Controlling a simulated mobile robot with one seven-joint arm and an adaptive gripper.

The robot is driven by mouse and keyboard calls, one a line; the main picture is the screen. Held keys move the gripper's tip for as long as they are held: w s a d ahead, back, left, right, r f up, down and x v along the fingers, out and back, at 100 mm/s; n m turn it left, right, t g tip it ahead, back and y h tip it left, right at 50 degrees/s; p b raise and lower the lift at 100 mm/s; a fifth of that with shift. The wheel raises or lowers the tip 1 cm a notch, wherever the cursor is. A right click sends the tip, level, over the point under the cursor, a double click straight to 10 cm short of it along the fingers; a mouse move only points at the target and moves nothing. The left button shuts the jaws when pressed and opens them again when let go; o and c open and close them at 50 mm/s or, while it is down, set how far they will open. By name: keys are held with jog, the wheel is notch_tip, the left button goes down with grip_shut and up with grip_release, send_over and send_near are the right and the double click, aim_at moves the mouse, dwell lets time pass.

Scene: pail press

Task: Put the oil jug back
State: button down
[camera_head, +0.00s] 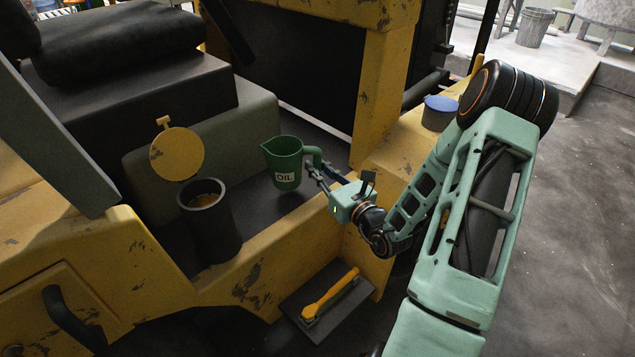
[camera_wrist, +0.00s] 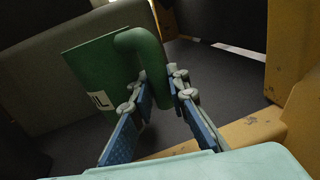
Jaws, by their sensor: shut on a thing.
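The green oil jug (camera_head: 284,163) has a white label reading OIL and a handle on its right side. It is upright or nearly so, over the dark floor of the yellow machine. My gripper (camera_head: 316,168) is shut on the jug's handle from the right. In the wrist view the jug (camera_wrist: 105,70) fills the upper left, and my gripper's fingers (camera_wrist: 160,92) close around the green handle. I cannot tell whether the jug's base touches the floor beneath it.
A dark filler cylinder (camera_head: 212,228) with its round yellow lid (camera_head: 177,153) raised stands left of the jug. A blue-topped round container (camera_head: 440,112) stands on the yellow ledge at right. A black seat (camera_head: 120,45) is behind left.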

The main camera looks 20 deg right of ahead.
jog(key=shift+w+f, duration=0.2)
jog(key=shift+f, duration=0.1)
jog(key=shift+w+d+f+b, duration=0.15)
jog(key=shift+f+b, duration=0.6)
jog(key=shift+f, duration=0.95)
jog(key=shift+f, duration=0.1)
jog(key=c, duration=1.9)
grip_release()
jog(key=shift+f, duration=0.1)
jog(key=shift+r, duration=0.3)
jog(key=s, duration=0.4)
jog(key=s+d+p, duration=0.1)
jog(key=s, duration=0.3)
jog(key=s+d+p, duration=0.1)
jog(key=s, duration=0.2)
jog(key=shift+s+d+f, duration=0.15)
jog(key=shift+s+f, duration=0.05)
jog(key=shift+s, duration=0.2)
